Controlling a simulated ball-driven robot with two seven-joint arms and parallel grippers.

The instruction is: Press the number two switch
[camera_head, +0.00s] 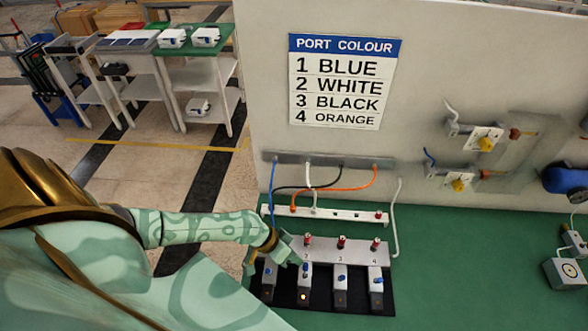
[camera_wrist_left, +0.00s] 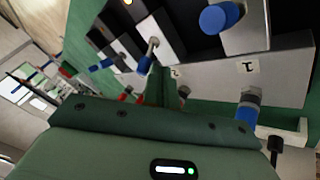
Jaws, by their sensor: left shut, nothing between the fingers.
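A row of grey switch units with blue-tipped levers sits on a black mat (camera_head: 322,302) below a grey plate numbered 3 and 4 at its right. The number two switch (camera_head: 305,281) is second from the left, and its small lamp glows yellow. In the left wrist view, its metal lever with a blue tip (camera_wrist_left: 145,64) stands near label 2. My left gripper (camera_head: 287,254) is shut and empty, just left of that switch. In the left wrist view its fingers (camera_wrist_left: 160,75) are right beside the blue tip; I cannot tell if they touch. My right gripper is out of view.
The number one switch (camera_head: 269,271) is close by on the left, and the number three switch (camera_head: 340,284) on the right. Red-topped connectors (camera_head: 341,242) stand behind. Blue, black and orange cables hang from a wall strip (camera_head: 325,160).

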